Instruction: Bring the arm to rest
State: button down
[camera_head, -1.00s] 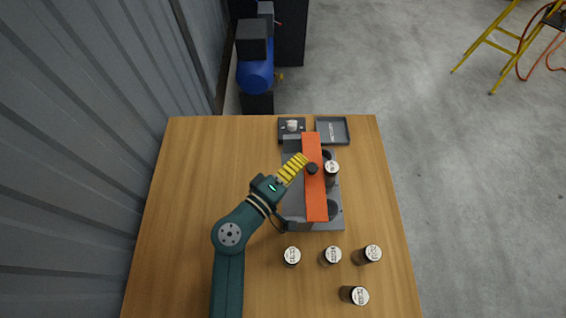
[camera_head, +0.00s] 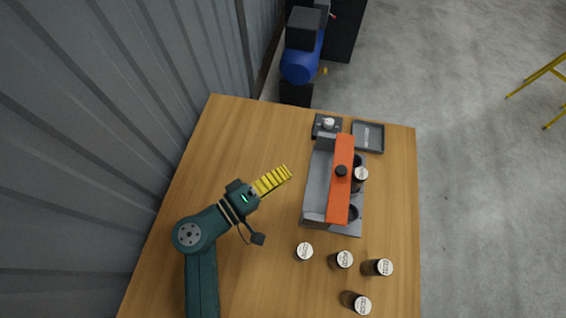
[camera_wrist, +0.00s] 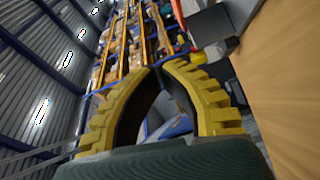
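My gripper (camera_head: 288,173) hangs above the wooden table, left of the grey holder (camera_head: 318,180) with the orange bar (camera_head: 343,190). Clear table shows between the gripper and the holder. Its yellow ribbed fingers point up and to the right in the head view. In the wrist view the gripper (camera_wrist: 160,68) shows both fingers curving in until their tips all but meet, with nothing held between them. My arm is bent at the elbow over the table's left side.
Several labelled cylinders (camera_head: 304,251) stand on the wooden table (camera_head: 240,130) near its front right. One more cylinder (camera_head: 361,174) sits in the holder. A dark tray (camera_head: 368,137) and a small box with a pale knob (camera_head: 328,123) lie at the back. A corrugated wall rises at left.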

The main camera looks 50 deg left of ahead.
dwell(0.3)
jog(key=w+d+r+m+g+h, duration=0.1)
jog(key=w+d+r+m+h, duration=0.4)
jog(key=d, duration=0.4)
jog(key=w+d+r+m+g+h, duration=0.1)
jog(key=w+d+r+m+h, duration=0.1)
jog(key=w+d+r+m, duration=0.35)
jog(key=s+d+r+m, duration=0.2)
jog(key=d+r+m, duration=0.5)
jog(key=d+r, duration=0.85)
jog(key=s+a+r+n+t+y, duration=0.2)
jog(key=s+a+r+t+y, duration=0.15)
jog(key=r+t+y, duration=0.45)
notch_tip(320, 180, up, 38)
jog(key=g+p, duration=0.1)
jog(key=p, duration=3.6)
jog(key=shift+w+a, duration=0.3)
jog(key=shift+w, duration=0.15)
jog(key=shift+r, duration=0.1)
